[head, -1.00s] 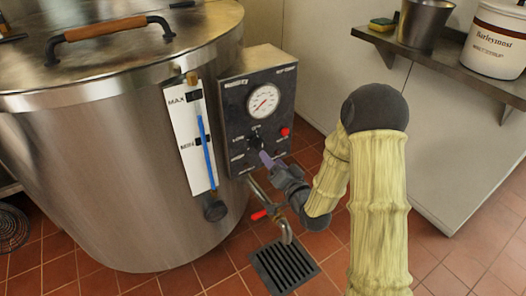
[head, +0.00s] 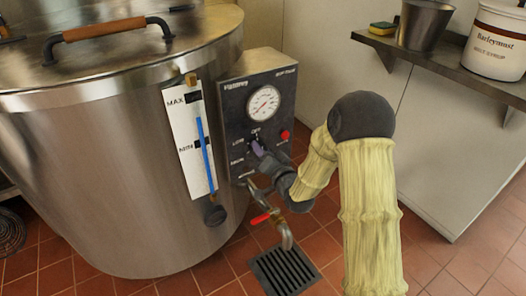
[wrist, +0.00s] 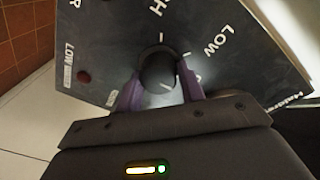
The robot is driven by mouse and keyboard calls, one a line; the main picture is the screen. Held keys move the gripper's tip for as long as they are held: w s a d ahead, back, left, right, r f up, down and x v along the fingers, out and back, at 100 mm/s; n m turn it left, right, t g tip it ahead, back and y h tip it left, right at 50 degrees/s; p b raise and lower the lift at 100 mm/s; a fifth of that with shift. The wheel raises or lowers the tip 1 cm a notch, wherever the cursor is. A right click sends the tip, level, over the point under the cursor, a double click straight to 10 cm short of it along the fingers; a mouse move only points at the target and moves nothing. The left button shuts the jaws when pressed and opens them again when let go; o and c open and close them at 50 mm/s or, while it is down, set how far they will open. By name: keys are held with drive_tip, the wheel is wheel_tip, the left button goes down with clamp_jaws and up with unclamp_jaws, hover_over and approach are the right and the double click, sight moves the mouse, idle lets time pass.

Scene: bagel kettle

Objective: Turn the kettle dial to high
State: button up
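The kettle (head: 110,160) is a large steel vessel with a dark control box (head: 232,110) on its right side. The black dial shows in the wrist view (wrist: 159,70), below a round gauge in the head view. A LOW label shows near it; its pointer setting is hard to read. My gripper (wrist: 160,82) is at the dial, with one purple finger on each side of the knob. The fingers are very close to the knob's sides; I cannot tell if they press on it. In the head view my gripper (head: 258,147) hides most of the dial.
A red button (head: 285,135) sits right of the dial. A tap with a red handle (head: 260,218) is just below my gripper. A floor drain (head: 284,269) lies beneath. A shelf (head: 440,68) with a metal pot and a white tub is at the upper right.

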drive_tip(key=shift+n, duration=0.3)
drive_tip(key=n+b, duration=0.5)
drive_tip(key=n, duration=0.3)
drive_tip(key=n+y+b, duration=0.1)
drive_tip(key=n+b, duration=0.4)
drive_tip(key=n, duration=0.3)
drive_tip(key=n+y+b, duration=0.1)
drive_tip(key=n+b, duration=0.4)
drive_tip(key=n, duration=0.3)
drive_tip(key=shift+f+n+g, duration=0.3)
drive_tip(key=shift+n, duration=0.1)
drive_tip(key=shift+y, duration=0.3)
drive_tip(key=o, duration=1)
drive_tip(key=shift+r, duration=0.1)
drive_tip(key=shift+s, duration=0.1)
